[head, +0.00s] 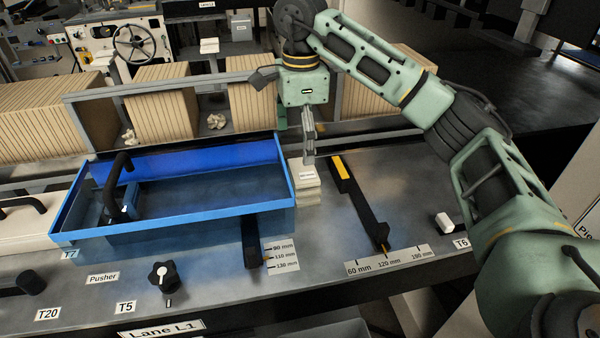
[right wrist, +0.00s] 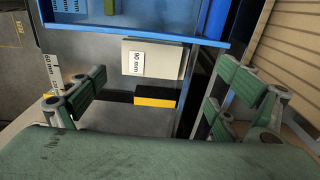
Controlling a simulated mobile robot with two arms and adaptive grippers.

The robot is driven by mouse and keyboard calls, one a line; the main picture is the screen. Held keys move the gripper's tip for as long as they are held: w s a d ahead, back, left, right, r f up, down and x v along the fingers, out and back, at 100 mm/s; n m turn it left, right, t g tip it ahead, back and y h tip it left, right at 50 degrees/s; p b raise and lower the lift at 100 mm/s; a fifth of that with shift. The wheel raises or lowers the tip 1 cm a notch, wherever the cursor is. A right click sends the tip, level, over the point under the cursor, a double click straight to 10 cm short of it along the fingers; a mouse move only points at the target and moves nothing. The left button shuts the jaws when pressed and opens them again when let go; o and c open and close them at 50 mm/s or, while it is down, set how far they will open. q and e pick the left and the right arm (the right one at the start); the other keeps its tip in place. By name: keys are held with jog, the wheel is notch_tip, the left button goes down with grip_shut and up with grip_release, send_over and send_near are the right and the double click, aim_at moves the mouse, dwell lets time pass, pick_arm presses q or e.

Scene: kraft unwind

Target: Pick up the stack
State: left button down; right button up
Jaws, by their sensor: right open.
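A small cream stack (head: 308,187) with a label on top stands on the grey bench, just off the right end of the blue tray. In the right wrist view the stack (right wrist: 155,60) shows a "90 mm" label and lies close to the blue tray's edge. My right gripper (head: 309,150) hangs above and behind the stack in the head view. In the right wrist view its two green-padded fingers (right wrist: 165,88) are spread wide, with the stack ahead of them and nothing between them. My left gripper is in neither view.
The blue tray (head: 291,190) with a black handle borders the stack on its left. A black bar with a yellow end (head: 343,172) lies to its right. Rows of brown cardboard (head: 164,102) stand behind a grey rail.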

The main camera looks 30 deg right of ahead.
aim_at(304, 167)
jog(key=shift+s+f, duration=0.2)
jog(key=shift+f, duration=0.5)
jog(key=f+p, duration=0.1)
jog(key=f, duration=0.2)
jog(key=f+p, duration=0.1)
jog(key=shift+s+d+f+p, duration=0.25)
jog(key=shift+p, duration=0.05)
jog(key=shift+f, duration=0.25)
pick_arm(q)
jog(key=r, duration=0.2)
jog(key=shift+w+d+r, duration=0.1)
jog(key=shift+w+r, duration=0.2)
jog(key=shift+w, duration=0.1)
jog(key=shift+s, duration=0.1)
pick_arm(e)
jog(key=shift+c, duration=0.4)
jog(key=c, duration=0.6)
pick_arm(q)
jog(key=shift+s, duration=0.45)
pick_arm(e)
jog(key=c, duration=0.6)
